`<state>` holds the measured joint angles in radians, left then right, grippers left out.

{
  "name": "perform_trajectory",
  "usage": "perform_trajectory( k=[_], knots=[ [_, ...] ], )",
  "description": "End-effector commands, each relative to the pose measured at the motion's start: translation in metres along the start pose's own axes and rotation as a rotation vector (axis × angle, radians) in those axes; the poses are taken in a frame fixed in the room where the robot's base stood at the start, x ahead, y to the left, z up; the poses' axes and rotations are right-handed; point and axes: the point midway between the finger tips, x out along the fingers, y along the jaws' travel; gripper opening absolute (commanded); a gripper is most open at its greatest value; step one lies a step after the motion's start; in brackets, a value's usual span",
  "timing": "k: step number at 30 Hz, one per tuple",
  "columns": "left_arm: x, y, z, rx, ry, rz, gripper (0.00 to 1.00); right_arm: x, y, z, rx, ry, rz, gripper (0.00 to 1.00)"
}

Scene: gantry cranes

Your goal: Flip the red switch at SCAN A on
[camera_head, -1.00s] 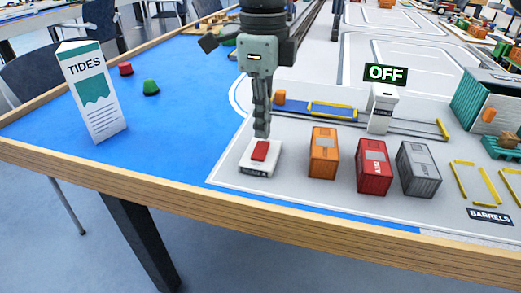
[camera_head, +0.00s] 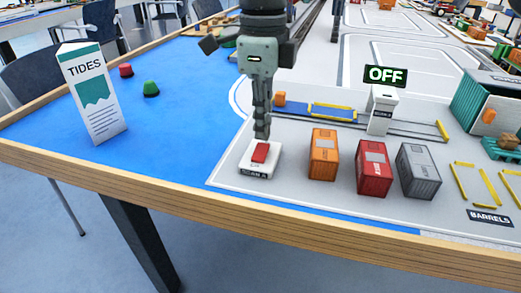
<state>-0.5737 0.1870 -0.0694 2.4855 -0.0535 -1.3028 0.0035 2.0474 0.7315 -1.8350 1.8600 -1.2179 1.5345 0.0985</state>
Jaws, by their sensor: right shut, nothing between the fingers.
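The red switch (camera_head: 260,153) sits on a small white box (camera_head: 259,167) near the table's front edge, with a dark label on its front that seems to read SCAN A. My right gripper (camera_head: 262,137) points straight down at the switch's far end. Its fingers are shut with nothing between them. The tips are at or just above the red rocker; I cannot tell if they touch it. A white scanner post (camera_head: 380,112) stands to the right, with a sign (camera_head: 386,76) above it reading OFF. My left gripper is not in view.
Orange (camera_head: 323,155), red (camera_head: 373,167) and grey (camera_head: 418,170) containers stand in a row right of the switch. A TIDES card (camera_head: 92,92) stands at the left. Blue mat (camera_head: 180,130) between card and switch is clear. A wooden rim (camera_head: 200,205) edges the table.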

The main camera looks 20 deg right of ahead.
Motion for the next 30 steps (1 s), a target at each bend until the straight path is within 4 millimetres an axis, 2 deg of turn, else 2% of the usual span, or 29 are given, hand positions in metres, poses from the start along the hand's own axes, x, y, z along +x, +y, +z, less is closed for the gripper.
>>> perform_trajectory(
  k=[30],
  knots=[
    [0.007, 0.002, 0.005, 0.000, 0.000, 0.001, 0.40, 0.011, 0.000, 0.000, 0.000, 0.000, 0.000, 0.00]
  ],
)
